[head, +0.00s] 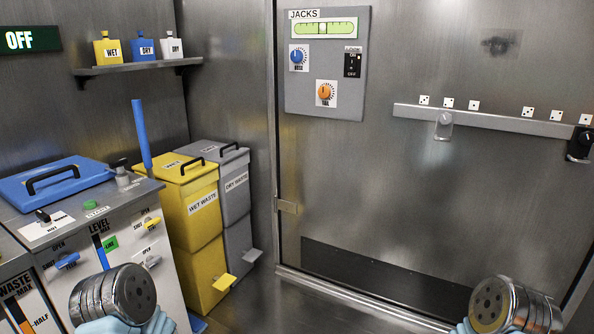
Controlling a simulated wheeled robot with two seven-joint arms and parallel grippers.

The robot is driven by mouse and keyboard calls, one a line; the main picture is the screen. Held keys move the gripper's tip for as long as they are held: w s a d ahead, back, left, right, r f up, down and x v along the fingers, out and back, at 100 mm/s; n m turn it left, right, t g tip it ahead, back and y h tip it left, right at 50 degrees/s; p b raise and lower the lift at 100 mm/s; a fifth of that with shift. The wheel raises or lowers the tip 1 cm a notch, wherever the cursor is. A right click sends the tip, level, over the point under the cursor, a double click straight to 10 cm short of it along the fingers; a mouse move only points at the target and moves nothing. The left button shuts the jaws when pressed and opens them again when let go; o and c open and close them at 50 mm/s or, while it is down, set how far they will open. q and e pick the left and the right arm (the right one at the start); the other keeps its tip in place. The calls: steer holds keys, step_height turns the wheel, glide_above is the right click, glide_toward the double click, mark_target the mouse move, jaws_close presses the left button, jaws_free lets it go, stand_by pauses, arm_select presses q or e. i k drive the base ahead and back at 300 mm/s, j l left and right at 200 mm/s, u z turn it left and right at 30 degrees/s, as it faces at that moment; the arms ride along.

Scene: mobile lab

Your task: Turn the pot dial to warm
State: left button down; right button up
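A small black knob (42,215) stands on a white label on top of the grey cabinet at the left. It may be the pot dial, but the label is too small to read surely. A blue lid (62,183) with a black handle lies behind it. No gripper fingers show. Two ribbed metal cylinders with pale blue parts, at the lower left and lower right, seem to be parts of my arms. The left one is in front of the cabinet, below the knob and apart from it. I cannot see whether either hand holds anything.
The grey cabinet (130,212) has blue, yellow and white levers on its front. A yellow wet-waste bin (190,235) and a grey dry-waste bin (238,205) stand beside it. A blue pole (141,130) rises behind. The metal floor (255,310) ahead is clear up to the door.

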mark_target(46, 221)
steer(key=u, duration=1.6)
steer(key=i+j+z, duration=0.1)
steer(key=j, duration=0.25)
steer(key=i+j+z, duration=0.1)
steer(key=j, duration=0.3)
steer(key=i+j, duration=0.1)
steer(key=j, duration=0.25)
steer(key=i+j+z, duration=0.15)
steer(key=j, duration=0.25)
steer(key=k, duration=0.05)
